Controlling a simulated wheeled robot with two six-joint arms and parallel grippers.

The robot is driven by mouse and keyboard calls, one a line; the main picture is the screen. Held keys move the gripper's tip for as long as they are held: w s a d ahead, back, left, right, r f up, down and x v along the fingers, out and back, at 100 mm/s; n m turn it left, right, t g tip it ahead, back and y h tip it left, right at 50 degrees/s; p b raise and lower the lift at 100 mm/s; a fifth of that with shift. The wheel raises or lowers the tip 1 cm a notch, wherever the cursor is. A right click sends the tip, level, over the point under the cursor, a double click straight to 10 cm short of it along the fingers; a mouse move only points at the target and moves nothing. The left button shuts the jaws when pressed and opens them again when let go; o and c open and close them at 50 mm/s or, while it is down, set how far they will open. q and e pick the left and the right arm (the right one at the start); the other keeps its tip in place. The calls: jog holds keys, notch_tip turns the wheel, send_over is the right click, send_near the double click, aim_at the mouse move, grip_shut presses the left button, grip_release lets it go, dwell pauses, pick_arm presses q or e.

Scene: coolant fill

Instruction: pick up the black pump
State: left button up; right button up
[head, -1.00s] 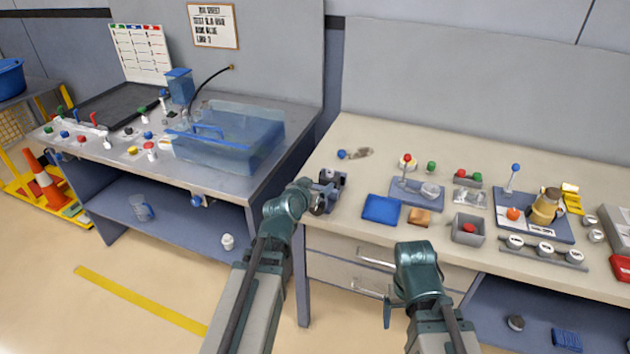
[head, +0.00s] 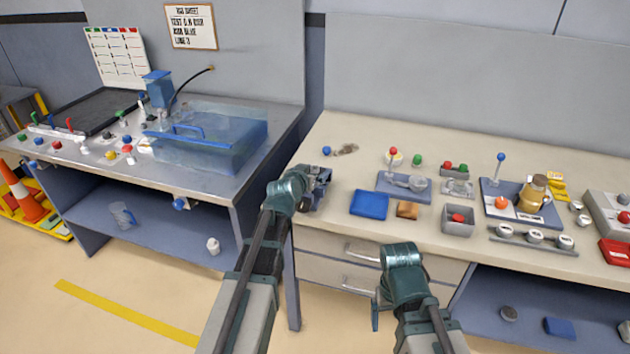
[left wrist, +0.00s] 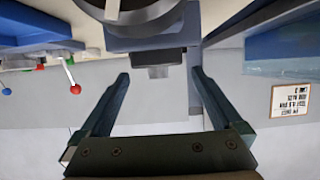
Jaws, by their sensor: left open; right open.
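A dark slate-grey body (head: 319,186), probably the black pump, sits at the left front corner of the beige bench, partly hidden by my left gripper (head: 303,190). In the left wrist view, the body (left wrist: 150,38) shows a round black part at the top edge and a short dark stub. The stub lies just beyond and between the fingertips of my left gripper (left wrist: 160,80), which is open and empty. I cannot tell whether they touch. My right gripper (head: 378,305) is open and empty, pointing down in front of the bench drawers.
A blue pad (head: 369,205), a brown block (head: 408,210) and a grey joystick plate (head: 390,186) lie right of the dark body. A transparent blue tank (head: 210,150) stands on the left table. A gap separates the two tables. The bench behind the dark body is mostly clear.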

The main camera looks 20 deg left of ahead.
aim_at(316, 168)
pick_arm(q)
jog(key=b+x, duration=0.1)
jog(key=x, duration=0.3)
jog(key=shift+s+d, duration=0.1)
jog(key=shift+d, duration=0.05)
jog(key=shift+c, duration=0.6)
jog(key=c, duration=1.4)
jog(key=shift+o, duration=0.2)
jog(key=shift+r, duration=0.25)
notch_tip(316, 168, up, 18)
jog(key=p, duration=1.8)
jog(key=shift+f, duration=0.2)
